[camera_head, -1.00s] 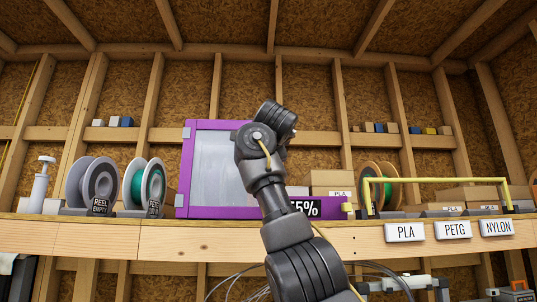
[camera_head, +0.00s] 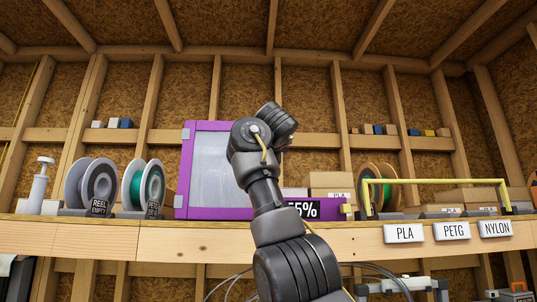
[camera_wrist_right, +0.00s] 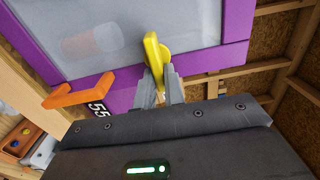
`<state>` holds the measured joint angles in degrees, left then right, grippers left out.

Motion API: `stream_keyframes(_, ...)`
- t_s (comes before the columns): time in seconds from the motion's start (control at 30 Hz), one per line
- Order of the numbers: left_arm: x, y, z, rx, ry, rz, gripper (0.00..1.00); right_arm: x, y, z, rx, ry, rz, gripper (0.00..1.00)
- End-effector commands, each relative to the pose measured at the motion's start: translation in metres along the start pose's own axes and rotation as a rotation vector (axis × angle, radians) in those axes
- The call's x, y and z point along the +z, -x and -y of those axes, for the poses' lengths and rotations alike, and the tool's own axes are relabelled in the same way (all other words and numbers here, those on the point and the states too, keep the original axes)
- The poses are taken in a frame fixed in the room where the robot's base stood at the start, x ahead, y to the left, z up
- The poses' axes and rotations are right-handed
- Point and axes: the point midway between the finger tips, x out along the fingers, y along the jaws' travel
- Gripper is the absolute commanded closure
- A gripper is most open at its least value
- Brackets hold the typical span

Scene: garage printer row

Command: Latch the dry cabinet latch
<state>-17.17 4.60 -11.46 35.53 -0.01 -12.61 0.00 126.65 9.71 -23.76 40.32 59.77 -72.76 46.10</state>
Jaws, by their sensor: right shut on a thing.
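The dry cabinet (camera_head: 186,165) stands on the shelf in the head view, with a purple frame and a clear grey door panel. The purple frame also shows close up in the wrist view (camera_wrist_right: 235,25), with the clear panel (camera_wrist_right: 100,35) inside it. A yellow latch lever (camera_wrist_right: 152,52) stands at the frame's edge. My right gripper (camera_wrist_right: 160,82) is shut on the latch lever, its grey fingers on either side. In the head view my right arm covers the gripper and the latch. I cannot tell whether the latch is engaged. My left gripper is out of view.
An orange bracket (camera_wrist_right: 78,90) projects from the frame near the humidity display (camera_wrist_right: 97,108). Spools (camera_head: 98,184) stand left of the cabinet on the shelf (camera_head: 120,238). Boxes (camera_head: 330,181), a spool (camera_head: 376,184) and a yellow rail (camera_head: 435,181) stand to its right.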

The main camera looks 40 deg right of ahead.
Motion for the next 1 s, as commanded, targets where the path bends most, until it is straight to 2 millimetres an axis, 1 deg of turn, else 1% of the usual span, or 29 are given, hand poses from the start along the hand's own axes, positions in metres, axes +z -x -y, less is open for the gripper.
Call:
stream_keyframes(0.07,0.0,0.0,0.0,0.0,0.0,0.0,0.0,0.001,-0.001,-0.001,0.003,-0.001,0.001,1.0)
stream_keyframes(0.1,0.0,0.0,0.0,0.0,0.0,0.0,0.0,0.001,-0.001,-0.001,0.003,-0.001,0.002,0.88)
stream_keyframes(0.27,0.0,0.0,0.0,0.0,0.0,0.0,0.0,0.0,0.0,-0.001,0.002,0.0,0.001,0.67)
stream_keyframes(0.53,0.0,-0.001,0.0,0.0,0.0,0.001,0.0,0.0,0.0,-0.001,0.001,0.0,0.0,0.67)
stream_keyframes(0.63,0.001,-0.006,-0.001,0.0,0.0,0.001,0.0,0.0,0.006,-0.002,0.0,0.0,0.0,0.67)
stream_keyframes(0.77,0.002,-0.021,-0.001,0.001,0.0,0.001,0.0,0.0,0.027,-0.005,-0.002,0.0,0.001,0.67)
stream_keyframes(0.9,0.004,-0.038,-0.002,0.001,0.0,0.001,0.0,0.0,0.056,-0.006,-0.002,-0.001,0.0,0.67)
stream_keyframes(1.0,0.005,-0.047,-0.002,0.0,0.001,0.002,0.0,0.0,0.075,-0.005,-0.001,-0.001,0.002,0.67)
